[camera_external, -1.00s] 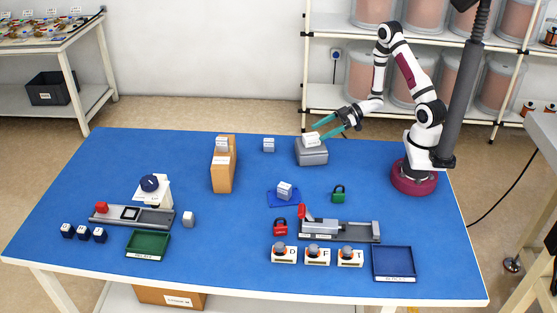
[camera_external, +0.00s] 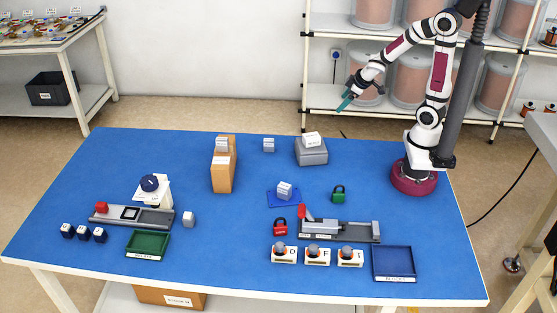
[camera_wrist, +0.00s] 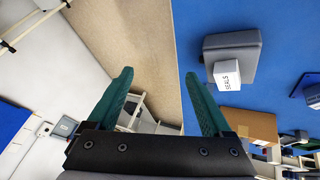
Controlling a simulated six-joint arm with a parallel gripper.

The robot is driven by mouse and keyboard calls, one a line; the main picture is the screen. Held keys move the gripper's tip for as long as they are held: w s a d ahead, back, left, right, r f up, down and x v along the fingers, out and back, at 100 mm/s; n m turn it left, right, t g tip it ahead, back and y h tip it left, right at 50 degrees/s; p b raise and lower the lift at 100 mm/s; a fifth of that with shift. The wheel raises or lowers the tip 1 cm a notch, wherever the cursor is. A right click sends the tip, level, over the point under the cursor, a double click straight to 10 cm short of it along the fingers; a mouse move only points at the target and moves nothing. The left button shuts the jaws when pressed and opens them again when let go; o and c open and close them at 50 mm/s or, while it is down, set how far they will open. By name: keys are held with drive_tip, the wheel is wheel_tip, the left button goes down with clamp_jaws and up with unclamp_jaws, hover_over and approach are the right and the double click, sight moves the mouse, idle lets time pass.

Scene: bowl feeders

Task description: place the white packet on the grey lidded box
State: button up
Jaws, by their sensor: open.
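The white packet (camera_external: 311,139) rests on top of the grey lidded box (camera_external: 312,155) at the back of the blue table. In the wrist view the packet (camera_wrist: 227,74), lettered "SEALS", lies on the box (camera_wrist: 232,45) to the right of my fingers. My gripper (camera_external: 345,103) is raised above and to the right of the box, clear of it. In the wrist view my gripper (camera_wrist: 158,98) has its two green fingers spread apart, with nothing between them.
A brown cardboard box (camera_external: 223,172) stands left of the grey box, with a small grey-white block (camera_external: 268,145) between them. A shelf with large spools stands behind the arm.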

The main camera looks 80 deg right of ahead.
drive_tip(key=s+a+r+m+g+y, duration=0.1)
drive_tip(key=s+a+y, duration=0.1)
drive_tip(key=s+a, duration=0.2)
drive_tip(key=s+a+r+m+g+y, duration=0.1)
drive_tip(key=s+a, duration=0.4)
drive_tip(key=a, duration=0.6)
drive_tip(key=s+a+r+m+g+y, duration=0.1)
drive_tip(key=s+a+r+g+y, duration=0.1)
drive_tip(key=a, duration=0.6)
drive_tip(key=s+g+y, duration=0.1)
drive_tip(key=s, duration=0.1)
drive_tip(key=shift+s+a+r, duration=0.2)
drive_tip(key=shift+s+r, duration=0.05)
drive_tip(key=shift+s, duration=0.15)
